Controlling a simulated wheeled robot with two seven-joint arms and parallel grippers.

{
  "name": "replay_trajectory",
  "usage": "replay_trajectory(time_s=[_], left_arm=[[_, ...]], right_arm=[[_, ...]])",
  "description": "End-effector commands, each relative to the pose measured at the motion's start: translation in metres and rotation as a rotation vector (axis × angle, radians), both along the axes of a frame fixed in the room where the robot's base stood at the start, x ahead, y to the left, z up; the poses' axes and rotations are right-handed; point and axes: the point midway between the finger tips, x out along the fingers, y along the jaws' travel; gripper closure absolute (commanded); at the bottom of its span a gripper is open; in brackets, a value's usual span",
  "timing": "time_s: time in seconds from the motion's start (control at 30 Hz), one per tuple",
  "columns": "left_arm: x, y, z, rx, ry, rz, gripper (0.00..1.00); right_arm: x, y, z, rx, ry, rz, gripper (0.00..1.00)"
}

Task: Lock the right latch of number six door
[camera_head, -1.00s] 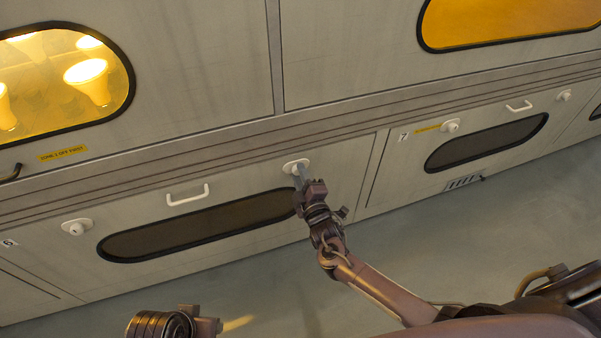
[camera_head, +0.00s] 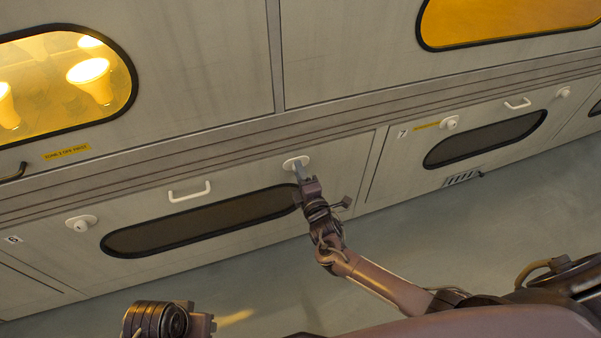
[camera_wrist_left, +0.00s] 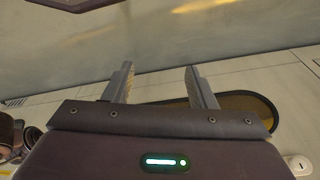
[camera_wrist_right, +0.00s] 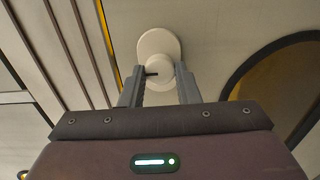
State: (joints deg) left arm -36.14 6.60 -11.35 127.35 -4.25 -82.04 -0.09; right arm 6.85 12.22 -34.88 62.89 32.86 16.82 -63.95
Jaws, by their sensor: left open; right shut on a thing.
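The number six door (camera_head: 240,172) is a grey lower panel with a "6" label at its left, a white handle (camera_head: 190,192) and a dark oval window. Its right latch (camera_head: 294,162) is a white round knob on an oval plate, partly hidden by my right gripper (camera_head: 299,170). In the right wrist view my right gripper (camera_wrist_right: 160,85) has its fingers on both sides of the latch knob (camera_wrist_right: 159,72), shut on it. A dark mark shows at the knob's left. The left latch (camera_head: 82,223) is a similar white knob. My left gripper (camera_wrist_left: 158,72) is open and empty.
The number seven door (camera_head: 470,135) is to the right, with its own white latches and handle. Lit windows (camera_head: 70,82) with lamps are above. Grey floor (camera_head: 430,240) is clear in front of the doors.

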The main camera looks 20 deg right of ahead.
Motion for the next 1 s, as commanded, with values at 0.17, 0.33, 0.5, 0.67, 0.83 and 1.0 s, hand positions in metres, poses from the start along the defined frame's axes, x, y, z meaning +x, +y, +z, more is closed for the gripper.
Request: replay_trajectory(time_s=[0.17,0.33,0.5,0.67,0.83,1.0], left_arm=[[0.002,0.000,0.001,0.001,-0.004,0.000,0.49],[0.003,0.000,0.001,0.000,-0.005,0.000,0.49],[0.003,0.000,0.001,0.000,-0.005,-0.001,0.49],[0.002,0.000,0.002,0.000,-0.002,-0.001,0.49],[-0.006,0.003,0.007,0.012,0.035,0.006,0.49],[-0.004,0.010,-0.010,0.026,0.059,0.024,0.49]], right_arm=[[0.000,0.000,-0.001,-0.003,0.002,0.001,1.00],[0.000,0.000,-0.001,-0.002,0.002,0.001,0.49],[0.000,0.000,0.000,-0.001,0.001,0.000,0.49],[-0.004,0.000,0.000,-0.001,0.002,0.000,0.49],[-0.028,-0.001,0.001,0.000,0.005,0.002,0.49],[-0.057,-0.002,0.000,0.000,0.004,0.002,0.49]])
